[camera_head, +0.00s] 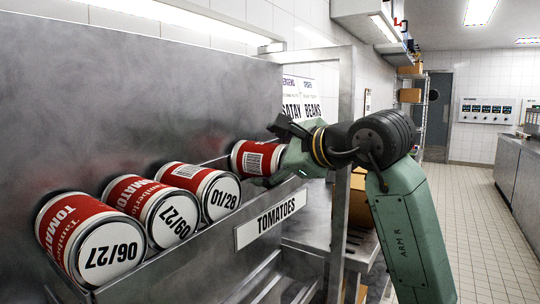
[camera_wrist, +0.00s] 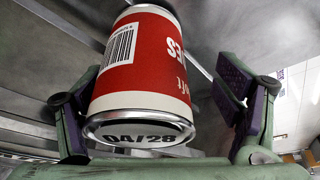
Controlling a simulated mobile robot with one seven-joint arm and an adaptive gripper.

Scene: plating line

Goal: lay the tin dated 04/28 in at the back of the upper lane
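A red-labelled tin (camera_head: 252,158) lies on its side at the far end of the upper lane in the head view. In the wrist view this tin (camera_wrist: 140,65) shows a partly cut-off date that reads like 04/28. My gripper (camera_wrist: 165,100) has its fingers spread on either side of the tin, with a clear gap on the right; contact on the left is hard to tell. In the head view my gripper (camera_head: 283,150) is at the tin's right. The upper lane (camera_head: 160,268) holds tins dated 06/27 (camera_head: 60,220), 09/27 (camera_head: 135,192) and 01/28 (camera_head: 186,174).
A TOMATOES sign (camera_head: 270,219) hangs on the lane's front. A metal post (camera_head: 345,130) stands behind my gripper. A gap shows between the 01/28 tin and the far tin. Brown boxes sit on a shelf (camera_head: 408,80) further back. The tiled aisle (camera_head: 475,220) at right is clear.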

